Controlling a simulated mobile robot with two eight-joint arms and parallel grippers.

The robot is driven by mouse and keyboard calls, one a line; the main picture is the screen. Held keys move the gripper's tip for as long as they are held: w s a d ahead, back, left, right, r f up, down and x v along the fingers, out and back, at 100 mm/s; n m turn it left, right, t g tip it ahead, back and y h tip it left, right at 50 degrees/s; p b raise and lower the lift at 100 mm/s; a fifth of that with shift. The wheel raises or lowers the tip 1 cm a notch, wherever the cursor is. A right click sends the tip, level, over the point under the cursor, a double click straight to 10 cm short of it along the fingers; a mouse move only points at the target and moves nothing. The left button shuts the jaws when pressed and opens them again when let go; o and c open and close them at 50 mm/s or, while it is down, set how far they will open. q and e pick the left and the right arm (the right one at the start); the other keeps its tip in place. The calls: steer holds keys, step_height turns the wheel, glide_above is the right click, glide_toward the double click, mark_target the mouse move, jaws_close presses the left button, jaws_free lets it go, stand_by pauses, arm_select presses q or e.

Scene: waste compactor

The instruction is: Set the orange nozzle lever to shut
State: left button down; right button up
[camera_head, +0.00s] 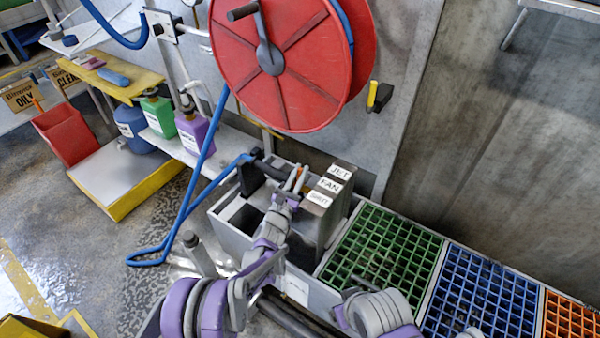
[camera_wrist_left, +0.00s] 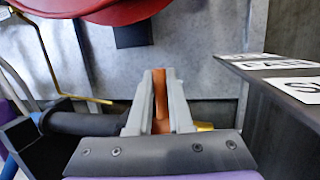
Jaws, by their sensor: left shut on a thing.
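The orange nozzle lever (camera_head: 301,172) stands up from the spray nozzle, which rests in a grey holder box (camera_head: 232,238). The lever also shows in the left wrist view (camera_wrist_left: 160,95). My left gripper (camera_head: 295,184) is shut on the lever, one finger on each side; its fingers (camera_wrist_left: 160,100) hide part of it. Beside it is a dark block with white labels JET (camera_head: 339,171), FAN (camera_head: 329,185) and SHUT (camera_head: 318,199), SHUT nearest me. I cannot tell exactly which label the lever lines up with. My right gripper is not seen; only part of that arm shows at the bottom.
A red hose reel (camera_head: 282,62) hangs just above and behind the nozzle. A blue hose (camera_head: 190,200) runs down to it on the left. Green (camera_head: 385,250) and blue (camera_head: 468,300) gratings lie to the right. Bottles, including a purple one (camera_head: 194,133), stand on a shelf at left.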

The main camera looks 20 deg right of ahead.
arm_select(q)
steer(key=c, duration=0.8)
jaws_free()
steer(key=shift+c, duration=0.2)
steer(key=shift+s+a, duration=0.1)
steer(key=v, duration=1)
steer(key=shift+s+a, duration=0.2)
steer(key=shift+s, duration=0.05)
